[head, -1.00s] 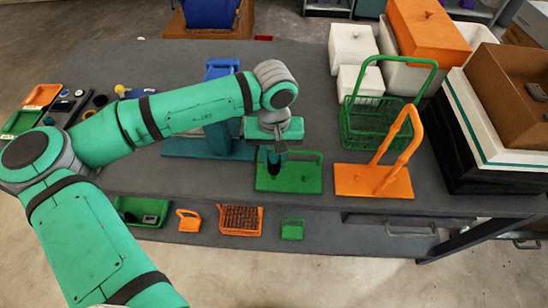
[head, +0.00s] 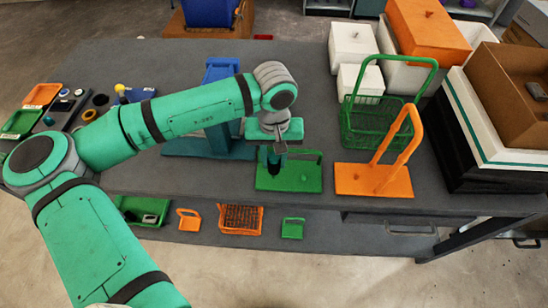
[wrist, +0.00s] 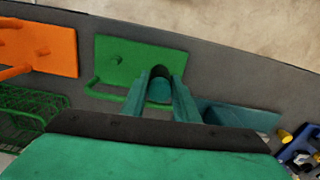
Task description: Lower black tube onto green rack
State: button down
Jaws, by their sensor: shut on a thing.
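The green rack (head: 304,182) is a flat green plate with a low green rail behind it, on the grey table. It also shows in the wrist view (wrist: 125,62). My gripper (head: 275,149) is above the rack's left part, fingers down, shut on the black tube (head: 274,168). The tube looks upright, over the plate's left side. In the wrist view my gripper (wrist: 162,92) has the tube's dark round end (wrist: 160,88) between its fingers. I cannot tell whether the tube's lower end touches the plate.
An orange stand (head: 372,181) with a tall slanted handle is close on the right. A green wire basket (head: 377,125) stands behind it. A blue stand (head: 222,135) is behind my gripper. White boxes (head: 352,48) are at the back right.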

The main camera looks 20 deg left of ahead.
jog(key=shift+f, duration=1.85)
dwell(0.7)
dwell(0.4)
jog(key=c, duration=1.3)
grip_release()
jog(key=shift+o, duration=0.6)
jog(key=o, duration=0.4)
jog(key=shift+c, duration=0.2)
jog(key=shift+r, duration=0.1)
jog(key=shift+r, duration=3.9)
